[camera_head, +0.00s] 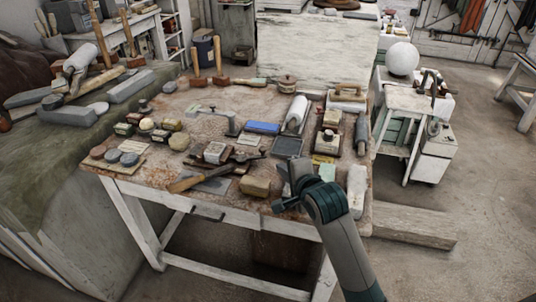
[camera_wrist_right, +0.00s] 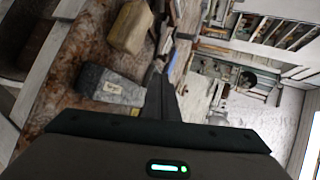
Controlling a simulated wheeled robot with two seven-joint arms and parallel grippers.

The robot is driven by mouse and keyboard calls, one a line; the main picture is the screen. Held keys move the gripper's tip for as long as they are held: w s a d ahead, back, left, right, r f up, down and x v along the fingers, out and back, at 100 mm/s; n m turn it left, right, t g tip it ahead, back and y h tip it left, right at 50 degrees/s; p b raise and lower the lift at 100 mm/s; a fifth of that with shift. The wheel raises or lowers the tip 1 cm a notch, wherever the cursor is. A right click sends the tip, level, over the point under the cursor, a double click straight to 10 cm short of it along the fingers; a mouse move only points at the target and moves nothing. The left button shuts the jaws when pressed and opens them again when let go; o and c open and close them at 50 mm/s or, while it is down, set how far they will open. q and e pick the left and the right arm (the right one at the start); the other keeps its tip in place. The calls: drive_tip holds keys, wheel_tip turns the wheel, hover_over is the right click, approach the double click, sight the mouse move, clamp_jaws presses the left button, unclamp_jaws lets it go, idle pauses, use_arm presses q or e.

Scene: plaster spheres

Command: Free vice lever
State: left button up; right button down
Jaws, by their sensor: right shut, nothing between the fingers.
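I cannot make out a vice or its lever for certain. A dark upright clamp-like thing (camera_head: 433,86) stands on the small white side table at the right of the head view, too small to identify. A grey-green tool with a raised arm (camera_head: 218,118) lies on the worktable. The tan block (camera_wrist_right: 131,27) shows there too. My left gripper is out of view.
A white plaster sphere (camera_head: 402,58) rests at the right. Floor is open at far right.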

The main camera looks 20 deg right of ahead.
drive_tip(key=shift+w, duration=0.1)
use_arm(q)
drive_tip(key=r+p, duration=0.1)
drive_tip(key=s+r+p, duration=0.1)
drive_tip(key=p, duration=0.1)
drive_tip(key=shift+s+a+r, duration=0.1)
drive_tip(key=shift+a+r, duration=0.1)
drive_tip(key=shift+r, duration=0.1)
use_arm(e)
approach(264, 152)
drive_tip(key=x, duration=0.6)
